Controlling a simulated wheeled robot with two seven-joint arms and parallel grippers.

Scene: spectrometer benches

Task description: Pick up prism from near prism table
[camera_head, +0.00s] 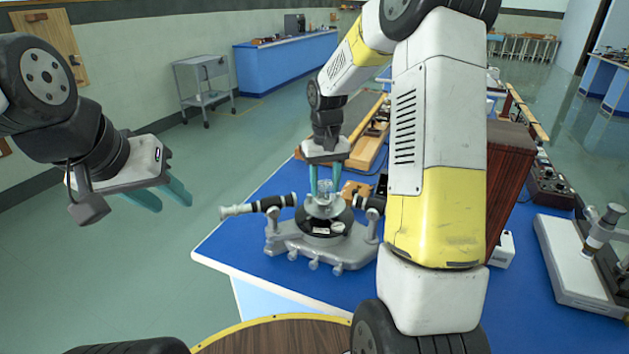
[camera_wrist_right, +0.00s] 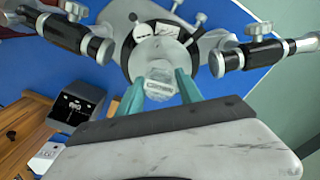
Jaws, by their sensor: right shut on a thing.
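The prism (camera_wrist_right: 158,84) is a small clear block between the teal fingertips of my right gripper (camera_wrist_right: 160,88) in the right wrist view. My right gripper (camera_head: 325,184) points down over the spectrometer's round prism table (camera_head: 322,208) in the head view, where the prism (camera_head: 324,187) is small and partly hidden by the fingers. The gripper is shut on the prism. I cannot tell whether the prism touches the table below. My left gripper (camera_head: 162,194) is over the floor at the left, its two teal fingers apart and empty.
The spectrometer (camera_head: 318,246) stands near the front left corner of the blue bench (camera_head: 240,228), with a telescope tube (camera_head: 258,206) sticking out left. A dark wooden box (camera_head: 509,180) stands behind my right arm. Another grey instrument (camera_head: 580,262) is at the right. A trolley (camera_head: 202,85) stands farther back.

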